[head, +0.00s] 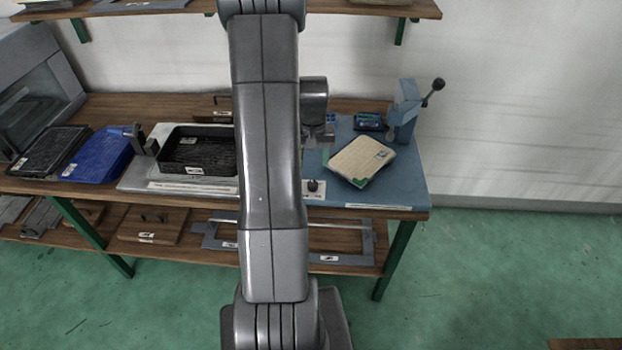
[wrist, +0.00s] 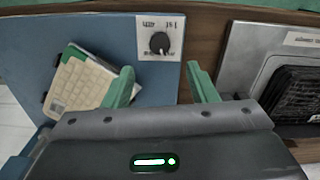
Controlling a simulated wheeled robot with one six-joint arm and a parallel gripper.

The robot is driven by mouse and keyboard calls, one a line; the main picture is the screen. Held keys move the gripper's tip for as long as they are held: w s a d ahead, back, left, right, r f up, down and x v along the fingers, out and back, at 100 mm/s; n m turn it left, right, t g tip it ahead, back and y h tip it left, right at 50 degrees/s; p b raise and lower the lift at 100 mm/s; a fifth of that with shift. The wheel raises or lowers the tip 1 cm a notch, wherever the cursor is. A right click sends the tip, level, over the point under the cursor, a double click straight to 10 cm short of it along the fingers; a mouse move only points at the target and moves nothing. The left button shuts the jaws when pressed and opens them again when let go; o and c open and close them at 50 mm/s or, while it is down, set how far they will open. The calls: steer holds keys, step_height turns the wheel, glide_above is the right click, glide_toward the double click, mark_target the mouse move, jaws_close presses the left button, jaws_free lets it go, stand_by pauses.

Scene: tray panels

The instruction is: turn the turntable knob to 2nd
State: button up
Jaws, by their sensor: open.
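The knob (wrist: 159,42) is a small black dial on a white label plate (wrist: 146,22) at the top of the wrist view. The printing on the plate is too small to read surely, and I cannot tell the knob's setting. The knob also shows in the head view (head: 314,186), at the front edge of the blue mat, just right of my arm. My gripper (wrist: 160,85) has two green fingers spread apart with nothing between them. In the wrist picture the knob lies beyond the fingertips, between their lines, and apart from them. In the head view my arm hides most of the gripper.
A cream panel on a turntable (head: 362,161) lies right of the knob on the blue mat (head: 405,190). A lever device (head: 403,112) stands behind it. A black tray (head: 197,152) and a blue tray (head: 97,155) are at left. Free floor lies right of the bench.

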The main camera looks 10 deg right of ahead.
mark_target(313, 183)
step_height(313, 183, down, 10)
steer(key=shift+r+p, duration=0.2)
steer(key=shift+p, duration=0.4)
steer(key=c, duration=1)
steer(key=shift+o, duration=0.2)
steer(key=shift+f, duration=0.1)
